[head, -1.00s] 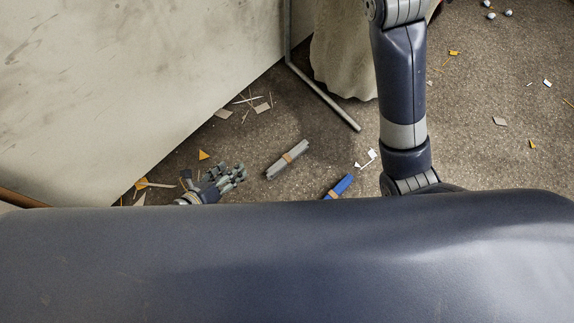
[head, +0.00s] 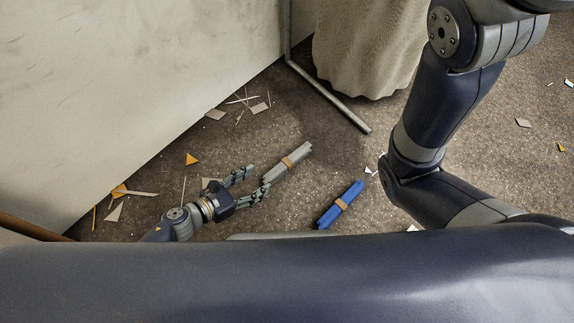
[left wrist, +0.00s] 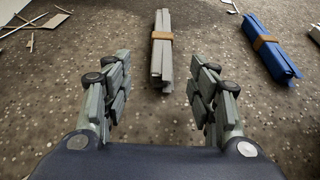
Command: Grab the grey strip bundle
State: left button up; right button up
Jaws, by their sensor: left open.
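The grey strip bundle (head: 288,162) lies on the floor with a tan band around its middle. In the left wrist view the bundle (left wrist: 162,58) lies ahead of the fingers, its near end close to the gap between them. My left gripper (head: 257,181) is open and empty, low over the floor, just left of the bundle's near end. Its two spread fingers also show in the left wrist view (left wrist: 160,90). My right arm shows at the right of the head view, but its gripper is not seen.
A blue strip bundle (head: 340,205) with a tan band lies to the right of the grey one. Scraps (head: 122,192) litter the floor at left. A pale panel (head: 130,90), a metal floor bar (head: 330,97) and a cloth-like sack (head: 368,45) stand behind.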

aim_at(274, 172)
pick_arm(q)
jog(key=shift+x, duration=1.05)
jog(key=b+x, duration=0.2)
jog(key=x, duration=0.3)
jog(key=shift+s+b, duration=0.15)
jog(key=shift+b, duration=0.25)
jog(key=shift+d, duration=0.25)
jog(key=shift+c, duration=0.5)
jog(key=c, duration=1.1)
